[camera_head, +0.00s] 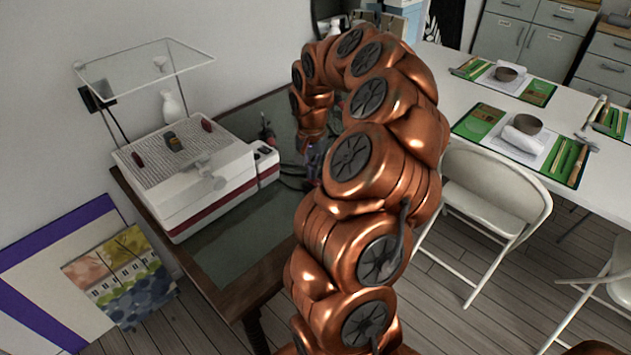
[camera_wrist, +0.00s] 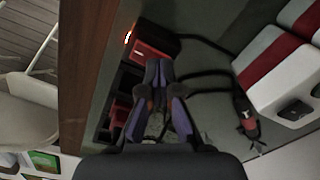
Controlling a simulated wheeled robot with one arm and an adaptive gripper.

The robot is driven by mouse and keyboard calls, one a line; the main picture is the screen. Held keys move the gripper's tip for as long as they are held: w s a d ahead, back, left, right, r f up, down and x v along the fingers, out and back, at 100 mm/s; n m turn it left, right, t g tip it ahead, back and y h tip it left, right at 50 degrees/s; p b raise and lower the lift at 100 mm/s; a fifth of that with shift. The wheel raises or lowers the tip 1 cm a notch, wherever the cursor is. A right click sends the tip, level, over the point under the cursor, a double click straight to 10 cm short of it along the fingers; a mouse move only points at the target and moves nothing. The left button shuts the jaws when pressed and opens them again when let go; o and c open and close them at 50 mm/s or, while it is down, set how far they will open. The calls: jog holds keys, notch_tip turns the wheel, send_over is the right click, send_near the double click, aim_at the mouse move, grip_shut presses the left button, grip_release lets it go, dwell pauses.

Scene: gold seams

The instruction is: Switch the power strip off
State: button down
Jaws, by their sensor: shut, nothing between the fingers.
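The power strip (camera_wrist: 128,82) lies along the wooden edge of the dark table in the wrist view, dark with red parts. A red block (camera_wrist: 150,54) is at its upper end, and a small orange-red light (camera_wrist: 127,38) glows beside it. My gripper (camera_wrist: 158,72) is shut and empty, its purple-grey fingertips over or just beside the strip near the red block. I cannot tell whether they touch it. The fingers and wrist hide part of the strip. In the head view my gripper (camera_head: 313,158) is low over the table, and my arm hides the strip.
A white machine (camera_head: 195,178) with a clear raised cover stands on the dark table (camera_head: 235,250). Black cables (camera_wrist: 205,74) and a red-and-black tool (camera_wrist: 245,117) lie near the strip. A white chair (camera_head: 490,195) and a white set table (camera_head: 455,95) stand to the right.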

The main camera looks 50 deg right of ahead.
jog(key=shift+f+b, duration=0.35)
jog(key=shift+f, duration=0.1)
jog(key=shift+r, duration=0.1)
jog(key=shift+r+p, duration=0.5)
jog(key=shift+r, duration=2.95)
